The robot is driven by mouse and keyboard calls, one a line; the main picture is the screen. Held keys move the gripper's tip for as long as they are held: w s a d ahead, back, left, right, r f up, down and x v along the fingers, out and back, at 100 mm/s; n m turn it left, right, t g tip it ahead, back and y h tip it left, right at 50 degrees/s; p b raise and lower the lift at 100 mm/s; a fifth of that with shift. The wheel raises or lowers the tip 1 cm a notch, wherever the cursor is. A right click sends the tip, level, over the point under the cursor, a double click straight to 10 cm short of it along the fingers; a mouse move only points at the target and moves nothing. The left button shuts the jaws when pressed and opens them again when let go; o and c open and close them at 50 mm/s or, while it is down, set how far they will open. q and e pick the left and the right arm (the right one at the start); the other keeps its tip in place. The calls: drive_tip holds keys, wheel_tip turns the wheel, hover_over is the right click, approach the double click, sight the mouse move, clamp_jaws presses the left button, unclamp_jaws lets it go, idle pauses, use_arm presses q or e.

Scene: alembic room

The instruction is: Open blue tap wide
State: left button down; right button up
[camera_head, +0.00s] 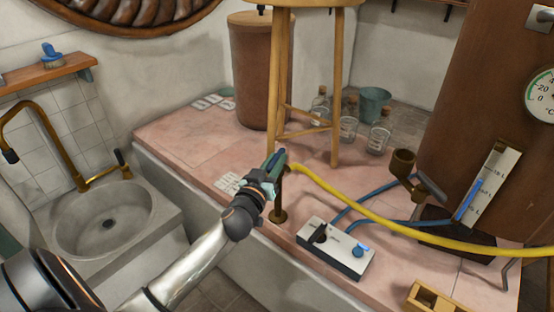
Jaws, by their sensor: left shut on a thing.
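My left gripper (270,168) reaches in from the lower left to the top of a short brass standpipe (280,205) on the pink tiled ledge. It is shut on the blue tap handle there, a small dark blue piece mostly hidden by the fingers. How far the handle is turned cannot be made out. A yellow hose (365,212) runs from the standpipe to the right. My right gripper is not in view.
A white control box (337,248) with black and blue knobs sits close to the right of the standpipe. A wooden stool (335,90), glass jars (378,140) and a green bucket (374,104) stand behind. A stone sink (108,222) is at left, a large brown tank (470,110) at right.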

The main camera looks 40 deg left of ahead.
use_arm(q)
drive_tip(key=shift+a+r+m+h+p, duration=0.1)
drive_tip(key=shift+m+h+p, duration=0.2)
drive_tip(key=shift+h, duration=0.25)
drive_tip(key=shift+a+r+m+h+p, duration=0.1)
drive_tip(key=shift+m+h+p, duration=0.05)
drive_tip(key=shift+m+h, duration=0.35)
drive_tip(key=shift+h, duration=0.35)
drive_tip(key=shift+f, duration=0.1)
drive_tip(key=c, duration=0.8)
unclamp_jaws()
drive_tip(key=shift+f, duration=0.1)
drive_tip(key=shift+o, duration=0.2)
drive_tip(key=s+p, duration=0.1)
drive_tip(key=s, duration=1.1)
drive_tip(key=shift+s+d, duration=0.25)
drive_tip(key=shift+d, duration=0.1)
